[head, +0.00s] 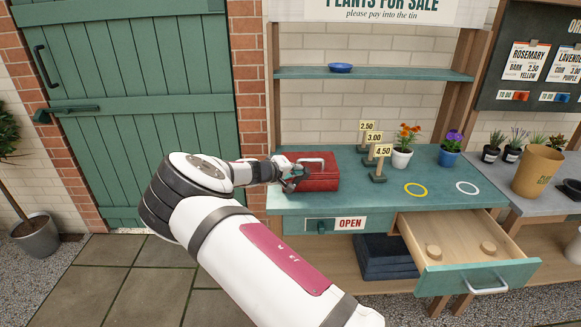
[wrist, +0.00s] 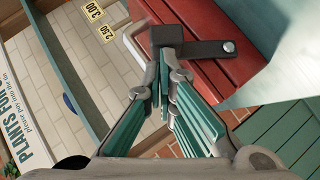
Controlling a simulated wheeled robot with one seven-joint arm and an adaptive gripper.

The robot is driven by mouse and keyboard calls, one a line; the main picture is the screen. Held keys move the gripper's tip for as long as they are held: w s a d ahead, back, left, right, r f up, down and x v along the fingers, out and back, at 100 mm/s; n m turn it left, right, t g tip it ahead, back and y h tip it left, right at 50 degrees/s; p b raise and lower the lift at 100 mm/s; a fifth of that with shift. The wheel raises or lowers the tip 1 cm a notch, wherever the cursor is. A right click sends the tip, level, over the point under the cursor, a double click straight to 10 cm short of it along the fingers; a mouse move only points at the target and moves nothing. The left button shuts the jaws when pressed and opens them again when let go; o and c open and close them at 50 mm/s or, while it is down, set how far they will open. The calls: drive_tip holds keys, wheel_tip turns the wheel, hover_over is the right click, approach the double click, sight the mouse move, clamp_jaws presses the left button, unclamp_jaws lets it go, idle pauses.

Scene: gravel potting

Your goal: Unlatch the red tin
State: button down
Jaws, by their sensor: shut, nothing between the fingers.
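The red tin (head: 320,180) stands on the left part of the teal counter, with a pale handle on its lid. In the wrist view the red tin (wrist: 200,83) shows close up with a dark latch bar (wrist: 205,49). The bar has a block at one end and a bright round pin at the other. My gripper (head: 292,183) is at the tin's left front side. In the wrist view my gripper (wrist: 165,62) is shut and empty, its fingertips at the latch's block end. I cannot tell whether they touch it. In the head view my gripper hides the latch.
The teal counter (head: 345,208) also holds price signs (head: 375,160), potted flowers (head: 402,157) and two rings. An open drawer (head: 475,275) juts out at the front right. An OPEN sign (head: 349,224) is on the counter's front. A green door (head: 130,100) is at left.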

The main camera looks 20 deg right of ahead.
sight(309, 170)
drive_tip(key=d+m+y+p, duration=0.1)
drive_tip(key=s+d+m+y+p, duration=0.1)
drive_tip(key=d, duration=0.1)
drive_tip(key=shift+d+f+y, duration=0.1)
drive_tip(key=shift+f+y, duration=0.1)
drive_tip(key=shift+y, duration=0.2)
drive_tip(key=shift+s+d+f+m+y, duration=0.1)
drive_tip(key=shift+d+f+m+y, duration=0.2)
drive_tip(key=shift+d+y, duration=0.25)
drive_tip(key=shift+s+d+f+m+y, duration=0.1)
drive_tip(key=shift+d+f+m+y, duration=0.25)
drive_tip(key=shift+y, duration=0.2)
drive_tip(key=d+f+m+y, duration=0.1)
drive_tip(key=y, duration=0.1)
drive_tip(key=shift+s+d+f+t+y, duration=0.1)
drive_tip(key=shift+d+f+t+y, duration=0.2)
drive_tip(key=shift+d+f, duration=0.1)
drive_tip(key=shift+f, duration=0.3)
drive_tip(key=shift+s+d+f, duration=0.1)
drive_tip(key=shift+d+f, duration=0.05)
drive_tip(key=shift+f, duration=0.05)
